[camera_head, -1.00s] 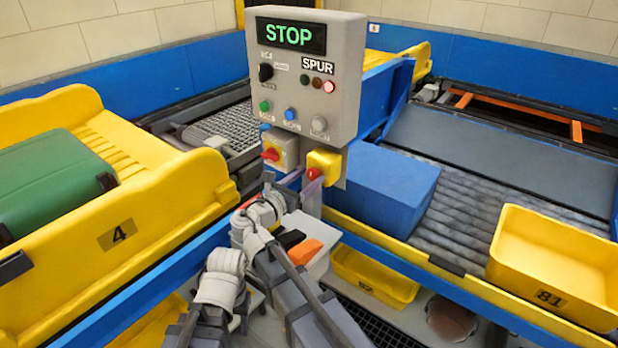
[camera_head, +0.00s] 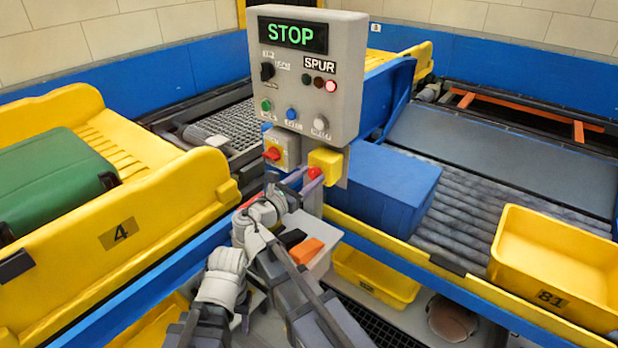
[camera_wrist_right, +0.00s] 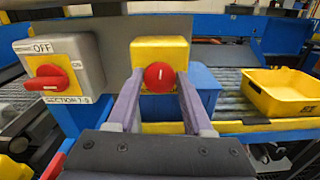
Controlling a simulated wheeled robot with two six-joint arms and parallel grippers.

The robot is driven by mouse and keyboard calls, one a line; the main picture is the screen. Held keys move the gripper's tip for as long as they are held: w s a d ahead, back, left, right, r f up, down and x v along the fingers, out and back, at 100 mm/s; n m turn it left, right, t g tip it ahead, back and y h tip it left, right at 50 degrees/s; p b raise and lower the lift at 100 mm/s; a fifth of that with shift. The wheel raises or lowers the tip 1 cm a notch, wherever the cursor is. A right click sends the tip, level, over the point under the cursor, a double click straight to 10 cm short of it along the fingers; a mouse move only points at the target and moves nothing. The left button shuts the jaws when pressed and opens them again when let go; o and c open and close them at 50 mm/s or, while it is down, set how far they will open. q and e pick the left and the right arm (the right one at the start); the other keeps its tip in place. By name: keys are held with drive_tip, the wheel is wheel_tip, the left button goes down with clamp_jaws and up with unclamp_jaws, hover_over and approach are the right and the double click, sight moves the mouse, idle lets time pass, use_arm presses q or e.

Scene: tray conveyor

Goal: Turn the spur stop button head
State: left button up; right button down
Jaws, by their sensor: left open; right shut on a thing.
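The spur stop button is a round red head (camera_wrist_right: 159,77) with a short white mark, on a yellow box (camera_wrist_right: 160,48) below the grey panel. In the head view the red head (camera_head: 315,173) is partly covered by a finger. My right gripper (camera_wrist_right: 159,85) is shut on the red head, one pale purple finger at each side. It also shows in the head view (camera_head: 309,176). My left gripper (camera_head: 243,308) is low in the head view, left of the right arm; it is open, and its fingers are hard to make out.
The control panel (camera_head: 340,60) shows STOP in green and a lit light beside SPUR. A red OFF switch (camera_wrist_right: 48,83) sits close left of the yellow box. A blue box (camera_head: 400,190) is behind right. A yellow tray (camera_head: 550,290) and a green case (camera_head: 50,180) flank the area.

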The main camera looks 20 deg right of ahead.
drive_tip(key=m, duration=0.5)
drive_tip(key=shift+s+m, duration=0.1)
drive_tip(key=shift+m, duration=0.3)
idle(0.4)
drive_tip(key=shift+c, duration=1.6)
unclamp_jaws()
